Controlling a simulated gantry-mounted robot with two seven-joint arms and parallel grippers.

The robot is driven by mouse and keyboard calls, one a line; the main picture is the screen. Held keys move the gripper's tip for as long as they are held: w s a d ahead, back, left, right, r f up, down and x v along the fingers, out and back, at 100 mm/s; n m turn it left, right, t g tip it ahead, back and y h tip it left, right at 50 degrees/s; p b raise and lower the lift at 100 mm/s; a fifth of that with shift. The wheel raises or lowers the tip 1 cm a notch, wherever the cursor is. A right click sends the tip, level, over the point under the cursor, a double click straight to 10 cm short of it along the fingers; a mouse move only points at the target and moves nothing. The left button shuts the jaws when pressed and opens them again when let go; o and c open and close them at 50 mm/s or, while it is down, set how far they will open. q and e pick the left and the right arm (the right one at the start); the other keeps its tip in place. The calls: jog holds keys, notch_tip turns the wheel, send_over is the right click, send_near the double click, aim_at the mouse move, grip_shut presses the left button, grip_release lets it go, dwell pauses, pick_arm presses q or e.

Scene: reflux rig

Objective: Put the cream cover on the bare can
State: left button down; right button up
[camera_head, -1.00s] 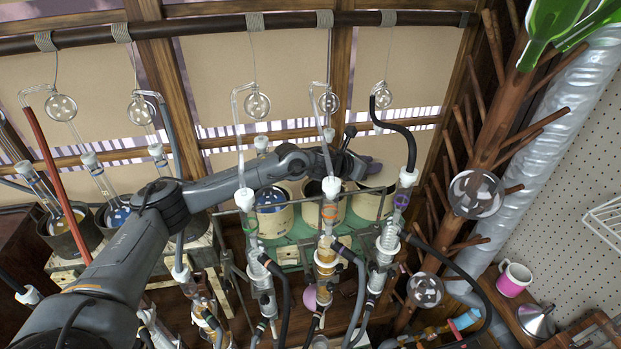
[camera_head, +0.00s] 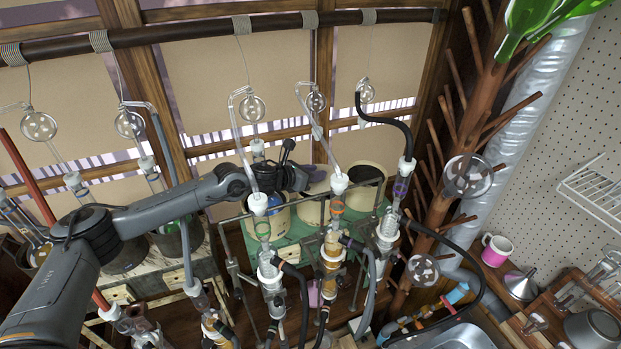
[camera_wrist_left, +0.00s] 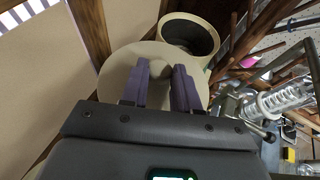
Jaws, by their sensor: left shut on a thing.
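The cream cover (camera_wrist_left: 122,62) shows in the left wrist view as a pale round disc under my left gripper (camera_wrist_left: 164,88). In the head view the gripper (camera_head: 312,174) is at the middle can (camera_head: 311,211), whose mouth shows no dark opening there. I cannot tell whether the cover rests on the rim or is just above it. The right-hand can (camera_head: 368,198) is open with a dark inside; it also shows beside the cover in the wrist view (camera_wrist_left: 190,34). My right gripper is not in view.
A left can (camera_head: 274,218) with a blue-filled vessel stands beside the middle one on a green base. Glass condensers (camera_head: 332,250) with hoses stand close in front. A wooden peg post (camera_head: 455,150) rises at the right.

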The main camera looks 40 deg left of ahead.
pick_arm(q)
jog(key=shift+f, duration=0.55)
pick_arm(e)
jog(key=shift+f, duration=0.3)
pick_arm(q)
jog(key=shift+f+b, duration=0.6)
jog(key=shift+b, duration=0.1)
jog(key=c, duration=0.8)
grip_release()
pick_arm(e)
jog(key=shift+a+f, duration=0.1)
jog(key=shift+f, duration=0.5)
pick_arm(q)
jog(key=shift+r, duration=0.1)
